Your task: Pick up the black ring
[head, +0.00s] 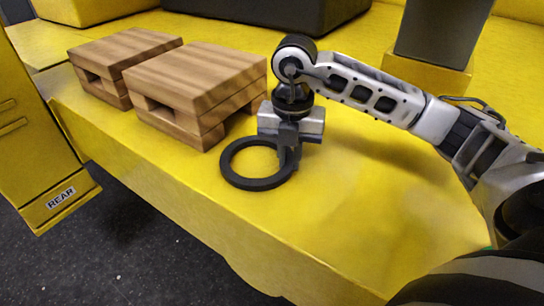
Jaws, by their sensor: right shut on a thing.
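The black ring (232,176) is at the middle of the head view, over the yellow boom surface (340,215) near its front edge. It looks roughly level. My right gripper (290,158) points down at the ring's right side and is shut on its rim. The fingers hide a small part of the ring there. Whether the ring touches the surface or is slightly above it, I cannot tell. My left gripper is not in view.
Two wooden blocks with slots, one larger (195,82) and one farther left (125,55), stand behind and left of the ring. A dark post (440,30) rises at the back right. The surface drops off in front to a dark floor (150,250).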

